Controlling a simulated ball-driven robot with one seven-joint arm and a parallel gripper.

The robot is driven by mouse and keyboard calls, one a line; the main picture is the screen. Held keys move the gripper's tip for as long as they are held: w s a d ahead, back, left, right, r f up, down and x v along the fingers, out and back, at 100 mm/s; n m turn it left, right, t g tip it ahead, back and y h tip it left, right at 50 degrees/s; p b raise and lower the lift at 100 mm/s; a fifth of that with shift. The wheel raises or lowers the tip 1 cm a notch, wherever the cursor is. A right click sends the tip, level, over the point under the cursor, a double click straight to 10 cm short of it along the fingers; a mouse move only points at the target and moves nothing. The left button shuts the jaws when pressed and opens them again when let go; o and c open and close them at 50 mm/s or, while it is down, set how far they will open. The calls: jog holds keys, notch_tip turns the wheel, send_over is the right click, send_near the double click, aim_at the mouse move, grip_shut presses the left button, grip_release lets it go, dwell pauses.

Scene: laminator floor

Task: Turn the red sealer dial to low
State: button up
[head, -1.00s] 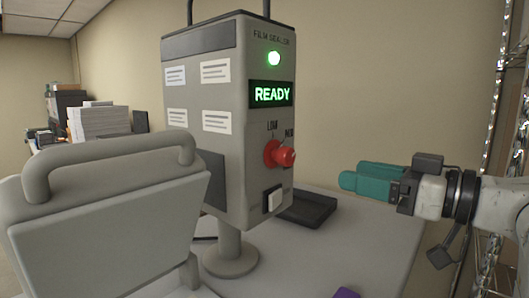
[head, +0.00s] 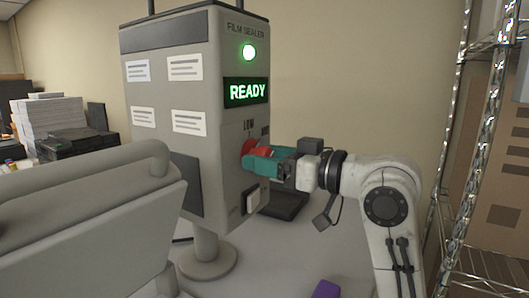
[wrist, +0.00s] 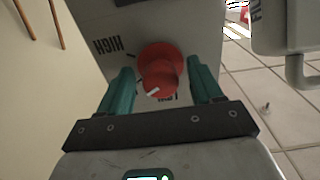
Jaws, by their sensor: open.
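The red sealer dial (head: 254,148) is on the front of the grey film sealer (head: 170,90). LOW is printed above it; another label to the right is partly hidden. My gripper (head: 258,160) is at the dial and covers part of it in the head view. In the wrist view, the dial (wrist: 160,68) sits between the open teal fingers of my gripper (wrist: 161,78), with a gap on each side. HIGH reads upside down at its left. The dial's white mark (wrist: 152,93) points down and slightly left there, near a label too hidden to read.
The sealer's green lamp (head: 249,52) is lit and its display (head: 246,92) reads READY. A pale rocker switch (head: 253,201) is below the dial. A black tray (head: 288,204) lies behind my gripper. A wire rack (head: 455,150) stands at right.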

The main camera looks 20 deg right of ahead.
jog(key=shift+w+a, duration=0.25)
jog(key=shift+w, duration=0.05)
jog(key=c, duration=1)
jog(key=shift+c, duration=0.2)
jog(key=shift+f+n+b, duration=0.15)
jog(key=shift+n+b, duration=0.15)
jog(key=shift+b, duration=0.15)
jog(key=shift+f+n+b, duration=0.1)
jog(key=shift+n+b, duration=0.9)
jog(key=shift+b, duration=0.15)
jog(key=n+b, duration=0.3)
jog(key=shift+d+n, duration=0.1)
jog(key=shift+n, duration=0.2)
jog(key=n+b, duration=0.4)
jog(key=n, duration=0.1)
jog(key=shift+r+n+b, duration=0.2)
jog(key=shift+n+b, duration=0.1)
jog(key=shift+b, duration=0.1)
